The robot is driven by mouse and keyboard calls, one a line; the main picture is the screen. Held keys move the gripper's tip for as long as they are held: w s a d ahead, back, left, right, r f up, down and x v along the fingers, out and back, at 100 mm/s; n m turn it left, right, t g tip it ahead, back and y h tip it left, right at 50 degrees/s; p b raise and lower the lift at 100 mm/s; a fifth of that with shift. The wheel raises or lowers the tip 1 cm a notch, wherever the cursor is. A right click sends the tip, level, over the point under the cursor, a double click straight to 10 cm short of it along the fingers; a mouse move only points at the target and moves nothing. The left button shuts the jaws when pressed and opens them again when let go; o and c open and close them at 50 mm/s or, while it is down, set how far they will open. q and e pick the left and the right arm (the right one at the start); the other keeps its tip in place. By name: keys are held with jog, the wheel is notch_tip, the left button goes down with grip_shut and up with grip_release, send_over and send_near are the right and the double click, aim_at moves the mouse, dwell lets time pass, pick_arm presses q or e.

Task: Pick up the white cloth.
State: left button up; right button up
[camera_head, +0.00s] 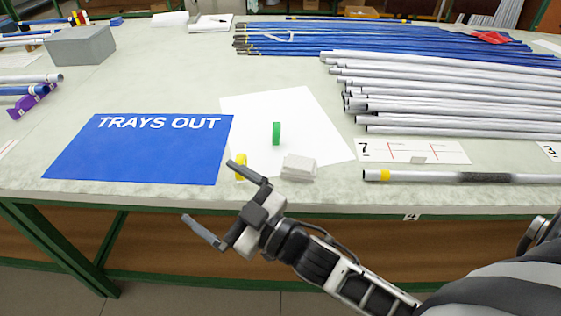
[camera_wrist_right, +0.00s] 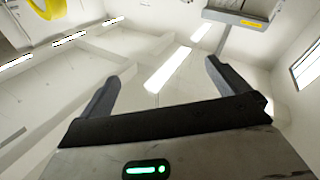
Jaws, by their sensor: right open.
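The white cloth (camera_head: 299,167) looks like a small folded pad lying near the table's front edge, on the lower edge of a white sheet. My right gripper (camera_head: 206,189) is open and empty, at the table's front edge to the left of the cloth and apart from it. Its two fingers also show spread in the right wrist view (camera_wrist_right: 161,72), with nothing between them. The cloth does not show in that view, which faces the ceiling lamps. My left gripper is not in view.
A yellow ring (camera_head: 241,168) stands close to the right gripper's upper finger. A green ring (camera_head: 277,133) stands on the white sheet (camera_head: 316,130). A blue "TRAYS OUT" mat (camera_head: 130,155) lies left. Grey rods (camera_head: 450,95) and blue rods (camera_head: 370,40) fill the right and back.

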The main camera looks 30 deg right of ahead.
jog(key=a+r+n+g+y, duration=0.3)
jog(key=a+r+n+y, duration=0.1)
jog(key=r+n+y, duration=0.35)
jog(key=n+g+h, duration=1.1)
jog(key=g+h, duration=0.2)
jog(key=h, duration=0.5)
send_near(299, 162)
jog(key=f, duration=0.2)
jog(key=d+f, duration=0.1)
jog(key=shift+w+f+p, duration=0.2)
jog(key=shift+w+p, duration=0.1)
jog(key=shift+p, duration=0.05)
jog(key=shift+w+f+p, duration=0.15)
jog(key=shift+f+p, duration=0.05)
jog(key=shift+f, duration=1.35)
jog(key=shift+w+f+p, duration=0.1)
jog(key=shift+f+p, duration=0.1)
jog(key=shift+f, duration=1.4)
jog(key=shift+a, duration=0.1)
jog(key=c, duration=1)
